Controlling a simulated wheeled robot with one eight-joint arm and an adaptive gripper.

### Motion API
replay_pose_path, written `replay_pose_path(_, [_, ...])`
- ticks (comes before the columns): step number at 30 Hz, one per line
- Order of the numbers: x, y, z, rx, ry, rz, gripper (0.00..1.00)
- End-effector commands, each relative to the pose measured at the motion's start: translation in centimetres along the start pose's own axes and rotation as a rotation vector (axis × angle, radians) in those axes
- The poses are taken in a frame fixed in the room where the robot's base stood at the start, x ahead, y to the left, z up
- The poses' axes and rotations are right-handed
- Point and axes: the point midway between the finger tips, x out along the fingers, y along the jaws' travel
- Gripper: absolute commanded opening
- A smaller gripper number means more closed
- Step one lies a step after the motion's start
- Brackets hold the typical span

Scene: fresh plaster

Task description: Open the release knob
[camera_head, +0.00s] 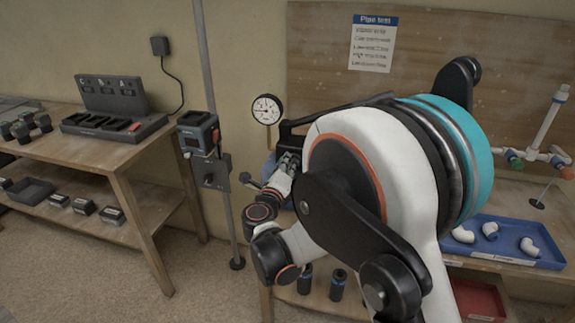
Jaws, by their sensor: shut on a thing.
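My gripper (288,162) is at the left end of the pipe-test bench, just below and right of the round pressure gauge (267,109). It is small in the picture and partly screened by my own arm. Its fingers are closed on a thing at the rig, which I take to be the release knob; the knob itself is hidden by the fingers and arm. I cannot tell how far it is turned.
A post (207,65) carries a grey-blue box (198,132) left of my gripper. A wooden bench (60,150) with a black charger rack stands further left. Carpet is clear at lower left.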

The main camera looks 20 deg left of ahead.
Motion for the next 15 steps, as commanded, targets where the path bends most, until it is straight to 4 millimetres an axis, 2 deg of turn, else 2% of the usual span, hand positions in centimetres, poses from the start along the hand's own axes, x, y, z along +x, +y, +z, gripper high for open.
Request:
replay_pose_path(3, [-0.06, 0.07, -0.11, 0.003, 0.002, 0.001, 0.0])
replay_pose_path(4, [-0.06, 0.07, -0.11, 0.003, 0.002, 0.001, 0.13])
replay_pose_path(6, [-0.05, 0.07, -0.12, 0.003, 0.002, 0.001, 0.29])
replay_pose_path(15, [-0.02, 0.03, -0.05, 0.002, 0.001, 0.0, 0.31])
